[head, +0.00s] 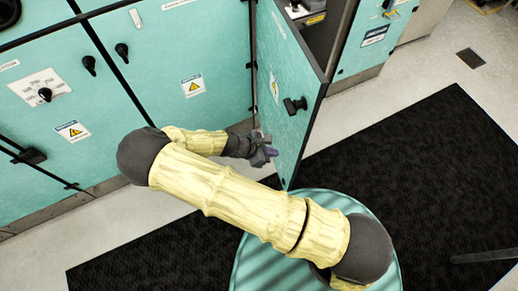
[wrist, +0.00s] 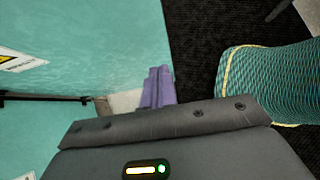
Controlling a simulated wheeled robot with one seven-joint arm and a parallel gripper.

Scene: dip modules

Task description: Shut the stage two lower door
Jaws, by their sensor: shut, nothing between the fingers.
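A teal door (head: 292,135) stands swung open from the cabinet in the head view, with its face turned to the left. It carries a black knob (head: 295,105) and a warning label, too small to read. My gripper (head: 268,152) is on the left side of this door, low down near its free edge; whether it touches is unclear. In the wrist view the purple fingertips (wrist: 157,88) are together and empty, beside a teal surface (wrist: 100,40) that looks like the same door. Part of the open compartment (head: 322,38) shows behind the door's top.
Closed teal cabinet panels (head: 190,60) with knobs and labels run along the left. Another teal panel (head: 375,35) is at the upper right. A black mat (head: 430,150) covers the floor in front. Open pale floor (head: 425,75) lies to the right.

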